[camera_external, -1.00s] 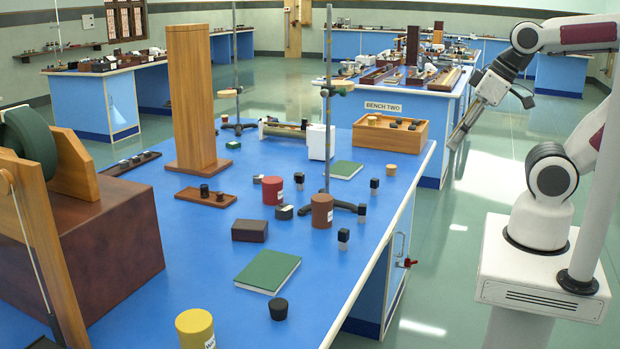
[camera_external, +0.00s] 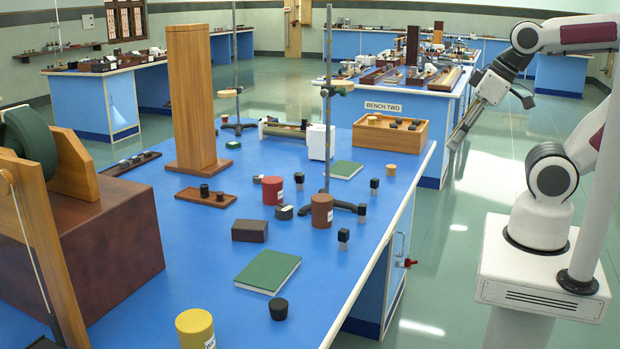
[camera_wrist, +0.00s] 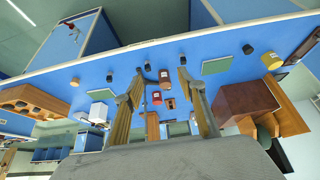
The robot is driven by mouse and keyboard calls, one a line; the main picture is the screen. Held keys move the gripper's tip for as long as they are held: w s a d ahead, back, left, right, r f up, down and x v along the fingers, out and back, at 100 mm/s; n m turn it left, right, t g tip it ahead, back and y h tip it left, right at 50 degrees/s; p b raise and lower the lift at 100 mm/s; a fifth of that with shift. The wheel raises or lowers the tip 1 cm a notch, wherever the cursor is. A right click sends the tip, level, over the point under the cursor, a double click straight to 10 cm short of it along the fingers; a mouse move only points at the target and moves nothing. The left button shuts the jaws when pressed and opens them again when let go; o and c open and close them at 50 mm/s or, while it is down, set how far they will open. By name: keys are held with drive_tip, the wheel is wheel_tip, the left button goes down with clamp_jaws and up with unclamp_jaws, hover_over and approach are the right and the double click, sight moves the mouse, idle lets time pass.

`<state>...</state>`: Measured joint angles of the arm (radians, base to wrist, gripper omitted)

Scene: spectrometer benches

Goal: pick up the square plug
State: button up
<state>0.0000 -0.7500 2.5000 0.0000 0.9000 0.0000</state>
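Several small dark square-topped plugs stand on the blue bench; I cannot tell which one is the square plug. In the external view one is near the right edge (camera_external: 375,186), one beside the stand foot (camera_external: 362,213), and one nearer the camera (camera_external: 343,239). Another dark block (camera_external: 299,181) is by the red cylinder. My gripper (camera_external: 452,146) hangs to the right of the bench over the floor, pointing down and left, apart from everything. In the wrist view my gripper (camera_wrist: 160,76) has its two fingers spread with no object held between them. Small dark plugs show beyond the fingertips.
A brown cylinder (camera_external: 322,211), red cylinder (camera_external: 272,190), green book (camera_external: 268,272), black stopper (camera_external: 278,309) and yellow cylinder (camera_external: 195,329) stand or lie on the bench. A tall metal stand (camera_external: 328,120) rises near the plugs. A wooden tray (camera_external: 390,136) is at the far end.

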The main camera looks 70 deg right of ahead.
drive_tip(key=shift+a, duration=0.1)
drive_tip(key=shift+c, duration=0.6)
drive_tip(key=n+g+h, duration=0.2)
drive_tip(key=n+g, duration=0.4)
drive_tip(key=n, duration=1)
hover_over(343, 231)
drive_tip(key=a, duration=0.1)
wheel_tip(343, 231, down, 19)
drive_tip(key=shift+a, duration=0.2)
drive_tip(key=shift+n, duration=0.3)
drive_tip(key=shift+d+f, duration=0.25)
drive_tip(key=shift+f, duration=1)
